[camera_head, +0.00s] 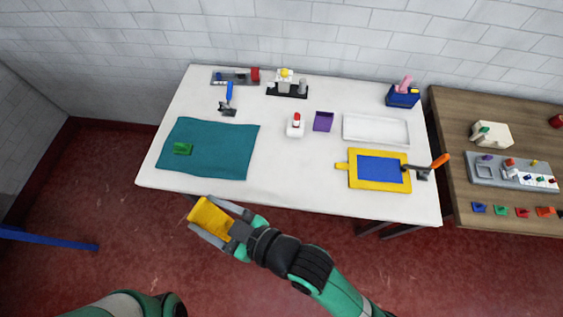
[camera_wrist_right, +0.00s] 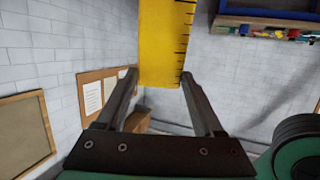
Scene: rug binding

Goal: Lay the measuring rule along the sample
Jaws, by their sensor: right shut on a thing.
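The yellow measuring rule (camera_head: 211,219) is between the fingers of my right gripper (camera_head: 199,211), in front of the table's front edge, below the teal sample cloth. In the right wrist view the rule (camera_wrist_right: 163,40) shows black tick marks along one edge, and the fingers of the gripper (camera_wrist_right: 160,76) are on either side of its end. The teal sample (camera_head: 215,150) lies flat on the left of the table, with a small green block (camera_head: 182,148) on it. The rule is apart from the sample. My left gripper is not in view.
The white table (camera_head: 280,165) is bare between the sample and the yellow-framed blue screen (camera_head: 380,169). A blue-handled tool (camera_head: 229,92) lies behind the sample. A white tray (camera_head: 376,129), a purple box (camera_head: 323,121) and a red-topped bottle (camera_head: 296,126) stand further right.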

